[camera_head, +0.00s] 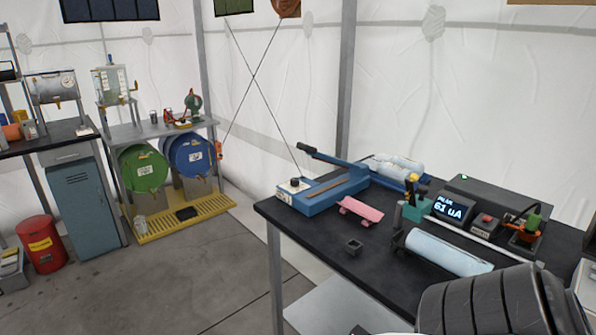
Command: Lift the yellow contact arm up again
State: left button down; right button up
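I cannot clearly make out a yellow contact arm. A small yellow part (411,178) shows at the right end of a blue holder at the back of the black table, beside dark parts, too small to identify. A meter (452,210) on the table reads about 61 uA. A teal block (416,208) with a dark upright part stands just left of it. A small device with orange and green parts (525,230) stands right of the meter. Neither of my grippers can be made out in this view.
On the black table (305,222) are a blue lever device (320,193), a pink piece (361,210), a small dark square cup (353,247) and a pale cylinder (448,253). A dark ribbed body (490,305) blocks the lower right. Floor left of the table is clear.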

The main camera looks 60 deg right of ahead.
aim_at(411, 195)
jog(key=u, duration=0.25)
jog(key=k, duration=1.1)
jog(key=z, duration=1.45)
